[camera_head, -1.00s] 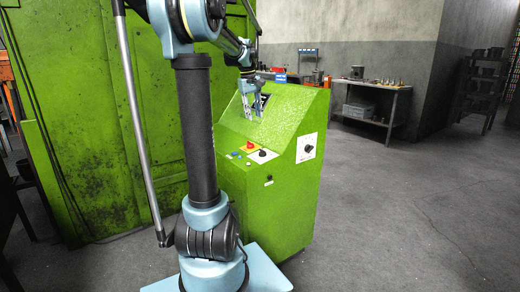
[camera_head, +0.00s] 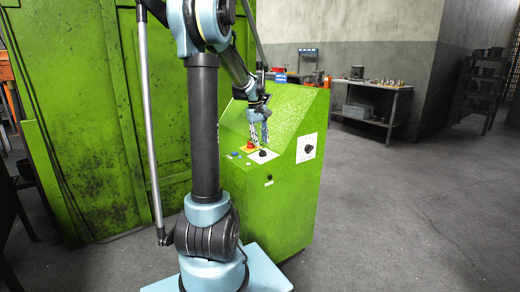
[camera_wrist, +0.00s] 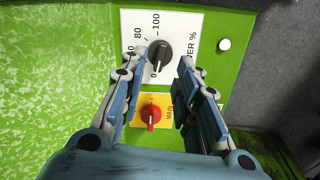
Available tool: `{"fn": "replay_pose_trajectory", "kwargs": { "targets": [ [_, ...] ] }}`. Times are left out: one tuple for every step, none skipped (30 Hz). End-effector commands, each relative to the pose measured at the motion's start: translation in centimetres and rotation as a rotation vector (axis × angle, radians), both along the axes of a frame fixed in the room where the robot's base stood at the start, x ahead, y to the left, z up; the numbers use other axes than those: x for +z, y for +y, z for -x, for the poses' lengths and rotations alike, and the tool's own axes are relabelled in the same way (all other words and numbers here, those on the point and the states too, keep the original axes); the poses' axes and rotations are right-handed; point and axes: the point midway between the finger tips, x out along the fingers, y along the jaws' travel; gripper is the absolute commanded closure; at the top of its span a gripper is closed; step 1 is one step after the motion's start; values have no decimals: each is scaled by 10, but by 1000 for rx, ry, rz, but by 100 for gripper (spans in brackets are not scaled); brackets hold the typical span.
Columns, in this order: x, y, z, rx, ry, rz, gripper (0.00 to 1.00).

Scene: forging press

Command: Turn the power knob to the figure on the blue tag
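The power knob (camera_wrist: 160,53) is a black knob on a white plate with a printed scale, at the top middle of the wrist view. The figures 80 and 100 are legible, and "ER %" shows beside a finger. A pale mark on the knob seems to face the scale's lower end; its exact setting is unclear. In the head view the knob (camera_head: 262,153) sits on the green console's ledge. The blue tag (camera_head: 280,78) stands on top of the console; its figure is too small to read. My gripper (camera_wrist: 155,70) is open, its fingertips apart on either side near the knob.
A red switch (camera_wrist: 150,114) on a yellow plate marked MAIN lies between my fingers, nearer the palm. A white button (camera_wrist: 224,45) is right of the scale plate. Another black knob on a white plate (camera_head: 306,147) is on the green console's (camera_head: 290,195) side face.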

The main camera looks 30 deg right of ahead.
Motion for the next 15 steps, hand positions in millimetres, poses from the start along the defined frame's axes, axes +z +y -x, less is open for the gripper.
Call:
{"fn": "replay_pose_trajectory", "kwargs": {
  "targets": [
    [-8, -1, 0, 0, 0, 0, 71],
    [-13, -2, 0, 0, 0, 0, 71],
    [-18, -3, 0, 0, 0, 0, 71],
    [-22, -4, 0, 0, 0, 0, 71],
    [-25, -4, 0, 0, 0, 0, 71],
    [-30, -5, 0, 1, 0, 0, 71],
    [-32, -5, 1, 1, 0, 0, 71],
    [-35, -5, 0, 1, 0, 0, 71],
    [-37, -6, 0, 1, 0, 0, 71],
    [-39, -6, 0, 1, 0, 0, 71],
    [-41, -6, 1, 1, 0, 0, 71],
    [-42, -6, 1, 1, 0, 0, 71],
    [-43, -7, 1, 1, 0, 0, 71],
    [-43, -7, 1, 1, 0, 0, 71],
    [-44, -7, 1, 1, 0, 0, 71]
  ]
}}
